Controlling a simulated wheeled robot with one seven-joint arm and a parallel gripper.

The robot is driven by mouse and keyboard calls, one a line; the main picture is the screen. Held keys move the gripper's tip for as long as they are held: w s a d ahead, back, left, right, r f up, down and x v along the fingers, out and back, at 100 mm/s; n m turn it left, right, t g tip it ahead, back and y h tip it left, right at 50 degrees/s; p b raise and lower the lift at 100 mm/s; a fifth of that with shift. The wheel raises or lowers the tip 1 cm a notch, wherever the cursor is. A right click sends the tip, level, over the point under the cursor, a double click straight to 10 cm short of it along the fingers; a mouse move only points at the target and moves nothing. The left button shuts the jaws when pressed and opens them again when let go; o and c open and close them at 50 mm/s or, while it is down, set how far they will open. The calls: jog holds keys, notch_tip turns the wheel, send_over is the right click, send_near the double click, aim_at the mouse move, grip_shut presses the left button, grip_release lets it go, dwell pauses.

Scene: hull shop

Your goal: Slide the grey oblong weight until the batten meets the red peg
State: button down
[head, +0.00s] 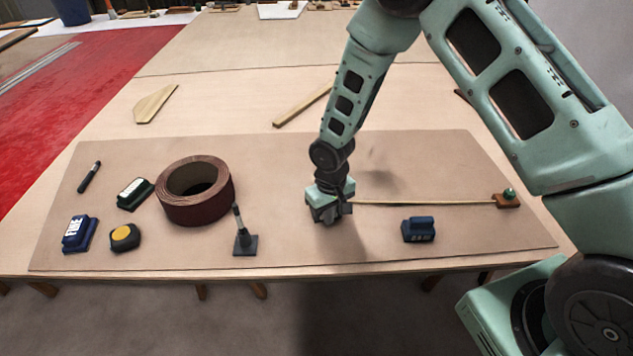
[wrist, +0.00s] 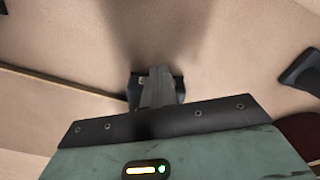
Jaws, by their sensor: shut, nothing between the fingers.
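The batten (head: 425,202) is a thin wooden strip on the brown board, running left from a wooden block with a green knob (head: 508,199) to my gripper. It also shows in the wrist view (wrist: 60,95). My gripper (head: 328,218) is shut and low over the board at the batten's left end. In the wrist view the closed fingers (wrist: 159,74) are in front of a dark block (wrist: 134,88), probably the grey weight, beside the batten's end. The fingers hide its middle; I cannot tell whether they touch it. I cannot make out the red peg.
A blue weight (head: 418,230) sits right of my gripper, nearer the front. Several small items lie farther left. The board behind the batten is mostly clear.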

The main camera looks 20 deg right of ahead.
jog(key=shift+w+d, duration=0.25)
jog(key=shift+w, duration=0.65)
jog(key=shift+w+d, duration=0.25)
jog(key=shift+w, duration=0.65)
jog(key=shift+w+d, duration=0.25)
jog(key=shift+w, duration=0.65)
jog(key=shift+s+a+r+p, duration=0.15)
jog(key=shift+s+r, duration=0.05)
jog(key=shift+s, duration=0.3)
jog(key=shift+s+a+r+p, duration=0.15)
jog(key=shift+s, duration=0.4)
jog(key=shift+s+a+r+p, duration=0.15)
jog(key=shift+s+r, duration=0.05)
jog(key=shift+s, duration=0.3)
jog(key=shift+r+p, duration=2.8)
jog(key=shift+r, duration=1.2)
